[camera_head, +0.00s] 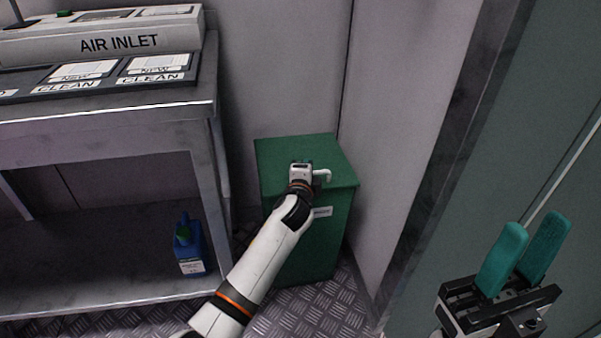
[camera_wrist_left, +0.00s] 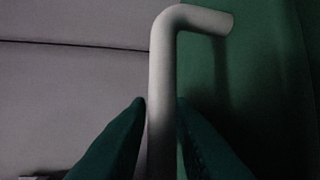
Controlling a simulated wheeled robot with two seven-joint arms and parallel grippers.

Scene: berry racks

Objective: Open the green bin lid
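The green bin (camera_head: 308,240) stands in the corner, and its green lid (camera_head: 290,150) lies flat and closed on top. A pale bent bar handle (camera_head: 323,175) shows on the lid beside my left gripper. In the left wrist view, the handle (camera_wrist_left: 163,70) runs up between the two teal fingertips of my left gripper (camera_wrist_left: 162,104). Both fingertips lie close against its sides, so the gripper looks shut on it. In the head view, my left wrist hides those fingers. My right gripper (camera_head: 533,228) is open and empty at the lower right, away from the bin.
A metal table (camera_head: 110,118) with a lower shelf stands at the left, and a blue bottle (camera_head: 190,250) with a green cap is on that shelf. Walls close in behind and right of the bin. Bare patterned floor (camera_head: 315,315) shows in front.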

